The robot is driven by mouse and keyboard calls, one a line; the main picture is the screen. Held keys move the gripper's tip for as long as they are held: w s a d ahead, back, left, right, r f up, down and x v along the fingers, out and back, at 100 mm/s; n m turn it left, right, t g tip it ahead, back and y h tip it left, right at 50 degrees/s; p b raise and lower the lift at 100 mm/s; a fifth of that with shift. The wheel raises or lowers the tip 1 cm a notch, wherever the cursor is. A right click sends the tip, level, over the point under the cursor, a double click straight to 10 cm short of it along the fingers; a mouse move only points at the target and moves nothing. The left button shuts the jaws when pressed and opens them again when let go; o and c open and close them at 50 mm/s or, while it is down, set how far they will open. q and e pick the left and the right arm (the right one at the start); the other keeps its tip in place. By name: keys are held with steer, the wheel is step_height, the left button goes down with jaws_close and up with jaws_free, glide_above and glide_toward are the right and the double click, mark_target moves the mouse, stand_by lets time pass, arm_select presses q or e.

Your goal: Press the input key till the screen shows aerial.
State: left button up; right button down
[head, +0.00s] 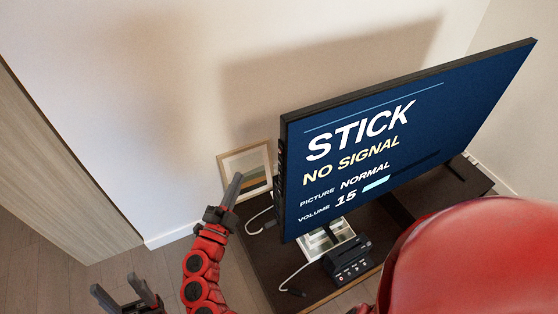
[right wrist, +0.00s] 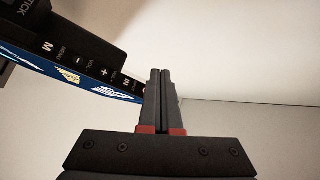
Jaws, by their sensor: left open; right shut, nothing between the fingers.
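The television (head: 400,130) stands on a low dark unit. Its blue screen reads STICK, NO SIGNAL, PICTURE NORMAL and VOLUME 15. Its left side edge carries a strip of keys, shown in the right wrist view (right wrist: 75,58) with M, minus and plus markings. The label nearest the fingers seems to start with IN; that key is partly hidden behind the fingers. My right gripper (head: 236,180) is shut and empty beside that edge; its fingertips (right wrist: 158,72) show beside the strip's end. I cannot tell whether they touch. My left gripper (head: 125,292) is open and empty, low at left.
A framed picture (head: 246,168) leans on the wall behind my right gripper. A black box with buttons (head: 347,262) and white cables sit on the unit (head: 262,275) below the screen. A wooden panel (head: 60,165) stands at left. Floor is clear between.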

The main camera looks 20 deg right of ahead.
steer(key=shift+a, duration=0.1)
steer(key=d, duration=0.9)
steer(key=shift+w+p, duration=0.15)
steer(key=shift+p, duration=0.15)
steer(key=shift+d, duration=0.1)
stand_by(1.8)
steer(key=shift+d, duration=0.35)
steer(key=shift+d, duration=0.35)
stand_by(0.5)
steer(key=shift+a, duration=0.75)
steer(key=shift+a, duration=0.1)
steer(key=shift+a, duration=2.45)
